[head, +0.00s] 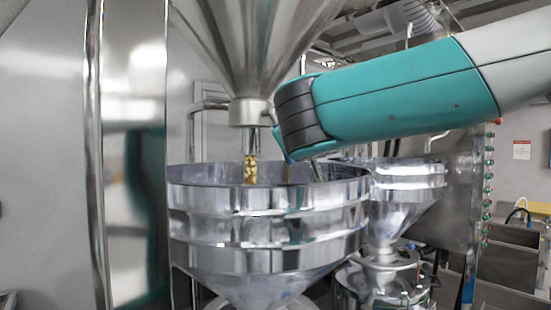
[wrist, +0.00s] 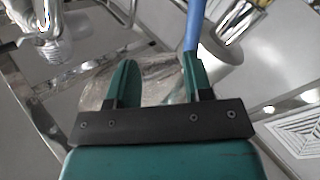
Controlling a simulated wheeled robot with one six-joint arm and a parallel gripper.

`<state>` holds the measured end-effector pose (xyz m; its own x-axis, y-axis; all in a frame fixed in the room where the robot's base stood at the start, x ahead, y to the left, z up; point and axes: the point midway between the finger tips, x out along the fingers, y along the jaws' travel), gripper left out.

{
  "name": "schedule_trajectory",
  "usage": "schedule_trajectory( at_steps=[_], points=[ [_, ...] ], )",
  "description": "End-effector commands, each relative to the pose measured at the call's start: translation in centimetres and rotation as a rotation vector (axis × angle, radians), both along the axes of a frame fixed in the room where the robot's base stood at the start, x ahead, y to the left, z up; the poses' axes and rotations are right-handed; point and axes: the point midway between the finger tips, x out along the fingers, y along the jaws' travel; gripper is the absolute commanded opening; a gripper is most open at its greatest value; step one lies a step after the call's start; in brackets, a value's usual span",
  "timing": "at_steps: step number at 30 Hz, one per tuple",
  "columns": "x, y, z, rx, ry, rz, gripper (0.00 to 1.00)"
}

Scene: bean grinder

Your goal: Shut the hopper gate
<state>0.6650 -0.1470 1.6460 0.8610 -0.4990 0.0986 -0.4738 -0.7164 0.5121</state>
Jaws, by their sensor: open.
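The upper steel hopper (head: 255,40) narrows to a pale collar (head: 250,112) in the head view. A stream of yellowish beans (head: 250,170) falls below it into the wide steel funnel (head: 265,235). In the wrist view my gripper (wrist: 158,65) is open, its two green fingers apart, with a shiny metal surface behind them. A blue bar (wrist: 191,30), perhaps the gate handle, meets the right fingertip in the picture; I cannot tell whether they touch. In the head view my arm hides the gripper, and the gate itself is not clearly visible.
A second steel funnel (head: 405,200) stands behind at the right, with pipes and a panel beside it. A tall polished column (head: 95,150) stands at the left. The rim of the wide funnel lies just below my arm.

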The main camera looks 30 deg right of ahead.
Motion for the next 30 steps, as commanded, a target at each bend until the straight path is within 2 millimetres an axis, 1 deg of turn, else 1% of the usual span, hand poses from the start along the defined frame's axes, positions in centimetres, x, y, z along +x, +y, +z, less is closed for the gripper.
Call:
schedule_trajectory(
  at_steps=[1,4,6,8,11,18,21,25,30],
  points=[
    [0.7,0.4,-1.7,0.046,0.002,0.023,0.46],
    [1.7,1.2,-3.4,0.13,0.006,0.061,0.46],
    [2.2,1.5,-4.1,0.17,0.01,0.077,0.46],
    [2.6,1.6,-4.2,0.187,0.012,0.084,0.46],
    [3.6,1.2,-3.9,0.191,0.013,0.084,0.46],
    [7.1,-0.6,-3.8,0.19,0.015,0.082,0.46],
    [8.2,-1.1,-3.9,0.189,0.014,0.083,0.46],
    [9.0,-1.5,-4.2,0.19,0.014,0.083,0.46],
    [9.1,-1.5,-4.3,0.19,0.011,0.086,0.46]
  ],
)
